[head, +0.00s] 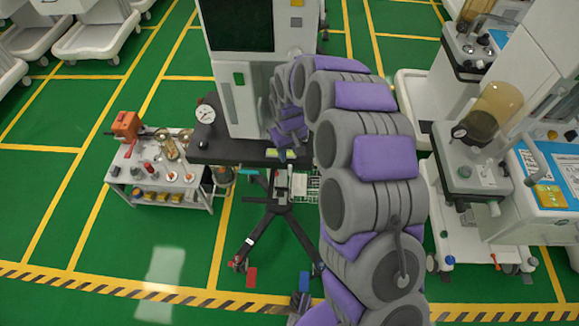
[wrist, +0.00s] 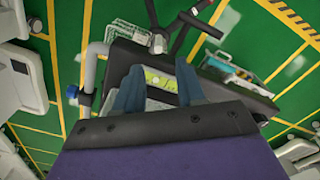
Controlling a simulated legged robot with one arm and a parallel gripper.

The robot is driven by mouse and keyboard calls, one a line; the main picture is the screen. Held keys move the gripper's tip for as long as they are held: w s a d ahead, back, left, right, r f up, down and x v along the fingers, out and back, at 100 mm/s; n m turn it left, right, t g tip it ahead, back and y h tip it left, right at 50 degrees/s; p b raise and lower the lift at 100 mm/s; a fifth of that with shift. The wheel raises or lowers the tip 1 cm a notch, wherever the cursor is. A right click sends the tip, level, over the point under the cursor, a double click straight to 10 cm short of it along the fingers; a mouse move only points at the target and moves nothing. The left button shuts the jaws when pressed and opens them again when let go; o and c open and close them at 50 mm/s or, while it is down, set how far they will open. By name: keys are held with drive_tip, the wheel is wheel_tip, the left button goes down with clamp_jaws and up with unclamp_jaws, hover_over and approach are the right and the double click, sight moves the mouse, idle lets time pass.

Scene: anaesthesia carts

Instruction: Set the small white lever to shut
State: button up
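I cannot make out the small white lever for certain in either view. My gripper (wrist: 158,92) shows two blue-grey fingers spread apart in the wrist view, with nothing held between them. Beyond and between them is a green-yellow label strip (wrist: 160,79) on the dark shelf (wrist: 118,60) of an anaesthesia cart. In the head view the same strip (head: 280,153) lies at the shelf's front edge, just below the end of my purple and grey arm. The fingertips are too small there to judge. My gripper covers part of the shelf.
A round gauge (head: 205,114) stands at the shelf's left end. A low trolley (head: 160,177) with an orange device (head: 126,126) stands to the left. A wire basket (head: 305,187) hangs below the shelf. More carts stand at right. Green floor is open at front left.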

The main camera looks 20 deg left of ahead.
sight(291, 166)
drive_tip(key=f, duration=0.5)
drive_tip(key=f+b, duration=0.1)
drive_tip(key=f, duration=0.1)
drive_tip(key=shift+d+f, duration=0.35)
drive_tip(key=shift+f, duration=0.2)
drive_tip(key=shift+a+f, duration=0.1)
drive_tip(key=shift+a, duration=0.25)
drive_tip(key=shift+d, duration=0.2)
clamp_jaws()
